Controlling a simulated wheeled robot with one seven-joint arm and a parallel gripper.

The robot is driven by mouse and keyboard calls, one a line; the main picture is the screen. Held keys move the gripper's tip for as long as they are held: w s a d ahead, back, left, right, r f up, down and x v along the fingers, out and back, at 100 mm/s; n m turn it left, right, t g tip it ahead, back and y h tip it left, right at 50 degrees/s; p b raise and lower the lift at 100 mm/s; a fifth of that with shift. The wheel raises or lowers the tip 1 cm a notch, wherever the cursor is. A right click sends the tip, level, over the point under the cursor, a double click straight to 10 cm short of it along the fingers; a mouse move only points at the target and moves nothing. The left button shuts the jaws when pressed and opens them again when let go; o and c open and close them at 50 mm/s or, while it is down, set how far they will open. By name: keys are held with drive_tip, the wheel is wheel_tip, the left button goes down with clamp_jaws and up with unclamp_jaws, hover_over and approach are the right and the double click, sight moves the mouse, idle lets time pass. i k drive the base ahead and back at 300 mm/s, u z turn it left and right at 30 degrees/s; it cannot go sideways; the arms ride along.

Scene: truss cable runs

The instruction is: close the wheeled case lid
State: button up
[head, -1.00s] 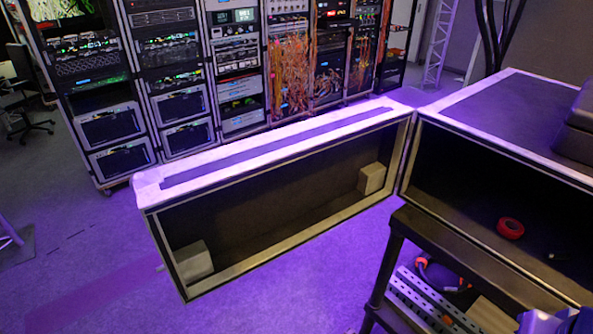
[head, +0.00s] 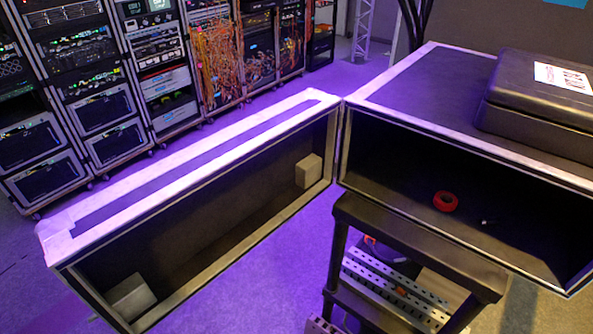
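The wheeled case (head: 400,108) stands at the right with its open front facing me. Its dark inside shows, with a red ring-shaped roll (head: 446,201) on the floor of it. The case lid (head: 190,150) is swung wide open to the left and meets the case at a vertical edge near the middle. Two pale blocks sit inside the lid, one near the hinge side (head: 309,171) and one at the far left end (head: 130,297). My gripper is not in view.
A black stand (head: 415,240) with a shelf of perforated metal strips (head: 395,280) stands close before the case opening. A black box (head: 545,95) with a white label lies on the case. Equipment racks (head: 150,70) line the back. Purple-lit floor (head: 260,265) is clear between lid and stand.

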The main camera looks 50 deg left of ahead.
sight(136, 250)
drive_tip(key=z, duration=1.55)
drive_tip(key=k, duration=2.4)
drive_tip(key=u, duration=1.95)
